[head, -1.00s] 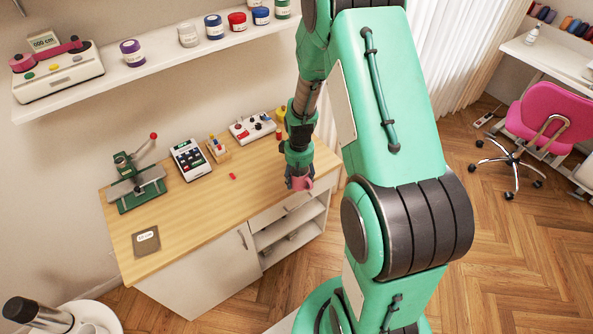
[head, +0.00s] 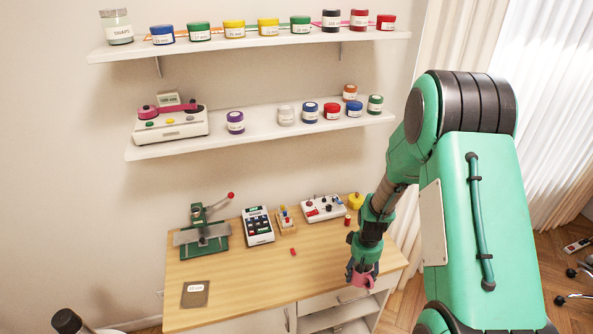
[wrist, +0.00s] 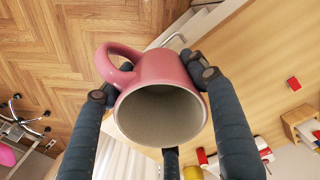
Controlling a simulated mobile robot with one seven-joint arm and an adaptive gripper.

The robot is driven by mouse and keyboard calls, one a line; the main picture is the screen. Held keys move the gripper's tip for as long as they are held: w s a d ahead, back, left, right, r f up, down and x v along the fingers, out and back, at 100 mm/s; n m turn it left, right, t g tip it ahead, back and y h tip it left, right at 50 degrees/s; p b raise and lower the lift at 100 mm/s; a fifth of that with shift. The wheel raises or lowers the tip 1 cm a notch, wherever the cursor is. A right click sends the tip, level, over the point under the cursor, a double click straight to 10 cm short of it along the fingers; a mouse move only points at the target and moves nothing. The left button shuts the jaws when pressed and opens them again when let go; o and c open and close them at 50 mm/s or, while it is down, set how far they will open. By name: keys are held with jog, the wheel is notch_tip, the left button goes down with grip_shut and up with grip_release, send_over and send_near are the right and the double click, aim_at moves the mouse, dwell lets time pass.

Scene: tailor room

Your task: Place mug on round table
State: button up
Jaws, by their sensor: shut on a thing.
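The pink mug (head: 367,281) is held in my gripper (head: 360,273), at the front right corner of the wooden-topped worktable. In the wrist view the mug (wrist: 165,72) sits between the dark fingers of my gripper (wrist: 150,79). Its open mouth faces the camera, it looks empty, and its handle points to the left. A sliver of a white round surface, which may be the round table (head: 108,332), shows at the bottom left of the head view. Most of it is out of frame.
The worktable (head: 240,285) carries a green press (head: 203,237), a calculator-like device (head: 258,226) and a grey square card (head: 195,294). Two wall shelves with jars hang above. A dark cylinder (head: 68,321) stands at the lower left. The worktable's front middle is clear.

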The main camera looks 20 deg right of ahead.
jog(key=w+a, duration=0.2)
jog(key=a, duration=0.1)
jog(key=w+a, duration=0.3)
jog(key=w+a+b, duration=0.1)
jog(key=w+a, duration=0.1)
jog(key=a, duration=0.1)
jog(key=shift+w+a, duration=0.2)
jog(key=shift+a, duration=0.2)
jog(key=w+a, duration=0.1)
jog(key=a, duration=0.2)
jog(key=w+a, duration=0.2)
jog(key=a, duration=0.1)
jog(key=w+a, duration=0.1)
jog(key=a, duration=0.3)
jog(key=shift+w+a+b, duration=0.1)
jog(key=shift+w+b, duration=0.2)
jog(key=shift+b, duration=0.05)
jog(key=shift+s, duration=0.1)
jog(key=shift+m, duration=0.4)
jog(key=s+a, duration=0.1)
jog(key=s, duration=0.1)
jog(key=s+a+b, duration=0.1)
jog(key=s+a, duration=0.1)
jog(key=s, duration=0.1)
jog(key=s+a+b, duration=0.1)
jog(key=s, duration=0.2)
jog(key=shift+a+r, duration=0.15)
jog(key=shift+r, duration=0.05)
jog(key=shift+w, duration=0.1)
